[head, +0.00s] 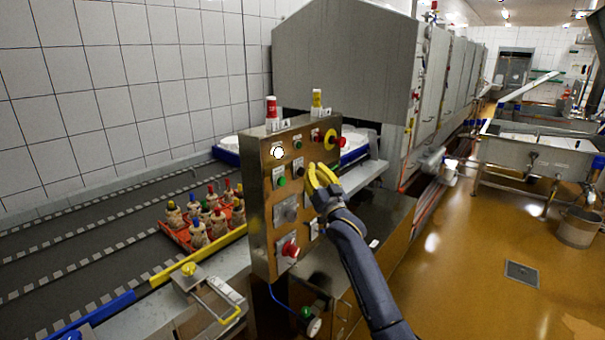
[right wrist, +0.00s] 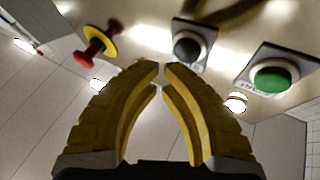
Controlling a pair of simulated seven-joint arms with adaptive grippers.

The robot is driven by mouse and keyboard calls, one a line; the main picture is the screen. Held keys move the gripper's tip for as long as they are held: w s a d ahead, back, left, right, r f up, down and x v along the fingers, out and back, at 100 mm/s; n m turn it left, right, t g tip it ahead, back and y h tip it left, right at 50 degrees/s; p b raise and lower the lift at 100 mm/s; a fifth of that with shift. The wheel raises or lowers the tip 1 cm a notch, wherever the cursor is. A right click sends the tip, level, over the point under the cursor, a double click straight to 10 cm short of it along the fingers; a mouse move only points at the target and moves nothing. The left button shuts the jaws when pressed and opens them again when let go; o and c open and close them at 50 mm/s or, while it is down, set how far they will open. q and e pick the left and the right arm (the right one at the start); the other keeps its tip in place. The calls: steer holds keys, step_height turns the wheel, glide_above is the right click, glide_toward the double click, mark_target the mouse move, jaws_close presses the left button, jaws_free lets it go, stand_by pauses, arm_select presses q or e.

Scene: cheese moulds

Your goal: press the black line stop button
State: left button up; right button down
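The black button (right wrist: 187,47) sits on a pale square plate on the steel control panel (head: 262,220). In the head view the black button (head: 300,172) shows just left of my right gripper (head: 312,170). In the right wrist view the yellow fingertips (right wrist: 162,68) are nearly together, with nothing between them. They appear just below the black button there, and a touch cannot be made out. A green button (right wrist: 270,78) lies to one side of it, and a red emergency stop with a yellow collar (right wrist: 97,45) to the other. My left gripper is not in view.
A red lower knob (head: 289,249) and a white lamp (head: 278,153) are on the same panel. Red and yellow beacons (head: 272,108) stand on top. A red crate of moulds (head: 176,238) sits on the conveyor at left. Orange floor lies open at right.

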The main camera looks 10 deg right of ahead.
steer(key=shift+d, duration=0.1)
steer(key=shift+s+d, duration=0.8)
steer(key=shift+s, duration=0.2)
steer(key=shift+s+d, duration=0.75)
steer(key=shift+s, duration=0.25)
